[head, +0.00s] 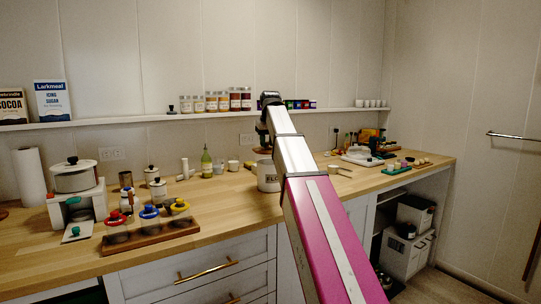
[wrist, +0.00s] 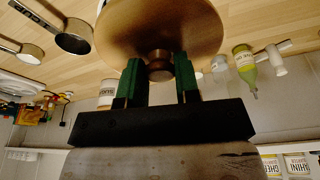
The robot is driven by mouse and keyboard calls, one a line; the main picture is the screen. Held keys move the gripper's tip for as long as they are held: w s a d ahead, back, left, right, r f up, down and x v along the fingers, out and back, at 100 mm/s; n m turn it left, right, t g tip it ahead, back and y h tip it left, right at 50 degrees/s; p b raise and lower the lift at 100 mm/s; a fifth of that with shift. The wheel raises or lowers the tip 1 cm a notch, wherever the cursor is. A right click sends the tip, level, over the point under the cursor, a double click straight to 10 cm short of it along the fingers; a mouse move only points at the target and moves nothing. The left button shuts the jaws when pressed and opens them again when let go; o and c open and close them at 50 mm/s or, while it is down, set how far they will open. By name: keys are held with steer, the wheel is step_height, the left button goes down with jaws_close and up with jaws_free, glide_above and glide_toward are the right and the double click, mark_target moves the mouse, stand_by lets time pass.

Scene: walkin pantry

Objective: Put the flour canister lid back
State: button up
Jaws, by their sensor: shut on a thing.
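The white flour canister (head: 269,181), with dark lettering partly hidden by my arm, stands on the wooden counter in the middle of the head view. My gripper (wrist: 159,78) has green fingers on either side of the brown knob (wrist: 159,62) of a round wooden lid (wrist: 160,22), and it is shut on that knob. In the head view my gripper (head: 264,148) hangs over the canister's mouth, mostly dark and partly covered by my arm. The lid seems to be just above the rim; I cannot tell whether it touches.
Metal measuring cups (wrist: 75,38) lie beside the canister. A green bottle (head: 206,164) and small lidded jars (head: 157,188) stand to the left. A wooden rack (head: 150,236) with coloured rings is at the front left. A shelf (head: 130,120) runs above the counter. Bare counter lies in front of the canister.

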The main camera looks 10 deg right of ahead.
steer(key=shift+w+d+f, duration=0.8)
steer(key=shift+w+d, duration=0.1)
steer(key=shift+w, duration=0.15)
steer(key=shift+f, duration=2.05)
steer(key=o, duration=0.9)
steer(key=shift+o, duration=0.2)
steer(key=v, duration=1.2)
